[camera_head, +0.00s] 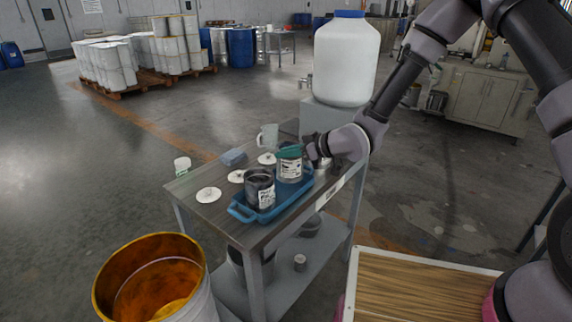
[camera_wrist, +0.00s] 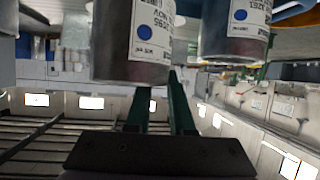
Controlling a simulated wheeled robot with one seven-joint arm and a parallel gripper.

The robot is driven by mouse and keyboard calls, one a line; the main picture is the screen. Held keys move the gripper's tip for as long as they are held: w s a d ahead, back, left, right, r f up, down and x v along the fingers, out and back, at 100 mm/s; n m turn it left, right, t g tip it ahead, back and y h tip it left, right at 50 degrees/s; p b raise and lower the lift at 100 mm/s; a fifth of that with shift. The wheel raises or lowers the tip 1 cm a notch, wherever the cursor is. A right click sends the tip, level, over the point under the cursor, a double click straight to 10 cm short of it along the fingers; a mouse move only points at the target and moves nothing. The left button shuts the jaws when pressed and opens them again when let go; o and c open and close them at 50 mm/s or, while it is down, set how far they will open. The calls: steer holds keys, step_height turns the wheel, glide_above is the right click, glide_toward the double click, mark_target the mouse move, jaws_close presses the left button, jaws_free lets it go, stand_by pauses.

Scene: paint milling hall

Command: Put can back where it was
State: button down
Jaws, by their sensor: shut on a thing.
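In the head view, my gripper (camera_head: 290,153) reaches in from the right, its green fingers at the top of a grey metal can (camera_head: 291,170) with a white label. The gripper is shut on this can, which is at the far end of the blue tray (camera_head: 240,213). I cannot tell whether its base touches the tray. A second labelled can (camera_head: 260,191), open with dark contents, stands in the tray's near end. The wrist view looks upside down and shows the fingers (camera_wrist: 160,100), with one labelled can (camera_wrist: 130,45) close by and another (camera_wrist: 235,30) to the right.
The grey table (camera_head: 185,187) also holds several pale lids, including one at the left (camera_head: 208,195), a blue block (camera_head: 232,157), a white mug (camera_head: 268,136) and a white cup (camera_head: 182,165). A large white drum (camera_head: 346,60) stands behind. An orange-lined bucket (camera_head: 205,300) stands in front.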

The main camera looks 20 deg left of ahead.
mark_target(292, 161)
steer(key=shift+f, duration=1.75)
steer(key=c, duration=0.8)
jaws_free()
steer(key=shift+f, duration=0.15)
steer(key=shift+d+r, duration=0.25)
steer(key=v, duration=1.1)
steer(key=shift+s+d+r, duration=0.1)
steer(key=shift+d+r, duration=0.05)
steer(key=shift+d, duration=0.1)
